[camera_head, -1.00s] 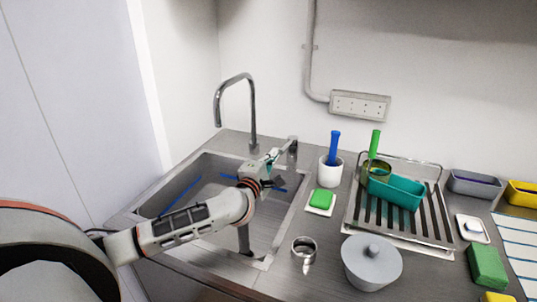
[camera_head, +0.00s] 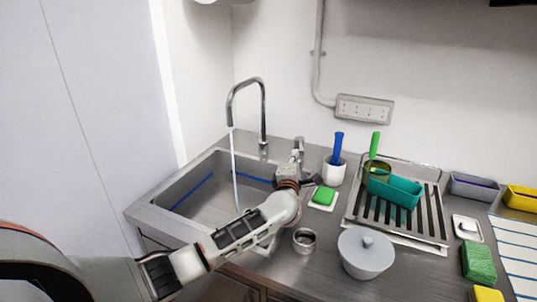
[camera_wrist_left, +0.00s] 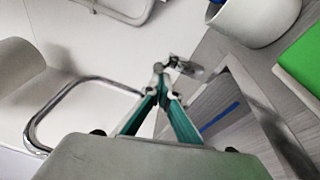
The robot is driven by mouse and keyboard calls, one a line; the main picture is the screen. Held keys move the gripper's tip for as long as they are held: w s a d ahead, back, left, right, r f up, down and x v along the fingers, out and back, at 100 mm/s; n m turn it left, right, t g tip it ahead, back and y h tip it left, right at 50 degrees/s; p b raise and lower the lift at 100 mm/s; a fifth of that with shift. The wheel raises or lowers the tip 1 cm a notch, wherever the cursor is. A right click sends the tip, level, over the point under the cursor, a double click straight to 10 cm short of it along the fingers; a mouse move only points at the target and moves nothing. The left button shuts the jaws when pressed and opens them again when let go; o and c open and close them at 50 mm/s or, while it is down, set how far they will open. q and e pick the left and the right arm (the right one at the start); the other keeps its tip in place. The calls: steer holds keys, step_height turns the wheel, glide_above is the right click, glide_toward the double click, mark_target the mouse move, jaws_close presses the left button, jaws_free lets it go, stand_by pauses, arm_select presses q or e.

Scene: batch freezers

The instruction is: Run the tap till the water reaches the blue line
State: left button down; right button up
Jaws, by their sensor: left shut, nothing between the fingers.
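The curved chrome tap (camera_head: 263,110) stands behind the steel sink (camera_head: 150,213). A thin stream of water (camera_head: 234,165) falls from its spout into the basin. The blue line (camera_head: 193,192) runs along the inner basin walls and is visible; the water level below it is hard to make out. My left gripper (camera_head: 299,158) is at the tap lever (camera_head: 299,143), behind the sink's right corner. In the left wrist view its teal fingers (camera_wrist_left: 160,72) are closed together and empty, close to the metal lever (camera_wrist_left: 187,68). My right gripper is not in view.
Right of the sink stand a white cup with a blue-handled brush (camera_head: 334,170), a green sponge (camera_head: 324,195), a steel jug (camera_head: 304,239), a grey lidded pot (camera_head: 366,255) and a drying rack (camera_head: 440,205) holding a teal tub. A wall bounds the back.

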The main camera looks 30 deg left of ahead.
arm_select(q)
steer(key=d+n+g+y, duration=0.1)
steer(key=w+d+n+y, duration=0.1)
steer(key=y, duration=0.1)
steer(key=shift+d+g+y, duration=0.15)
steer(key=shift+g+y, duration=0.15)
steer(key=shift+g, duration=0.1)
steer(key=shift+w+d+b, duration=0.3)
steer(key=shift+d+b, duration=0.05)
steer(key=shift+d, duration=0.3)
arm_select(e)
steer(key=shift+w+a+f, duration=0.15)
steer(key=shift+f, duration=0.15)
arm_select(q)
steer(key=shift+a+f, duration=0.1)
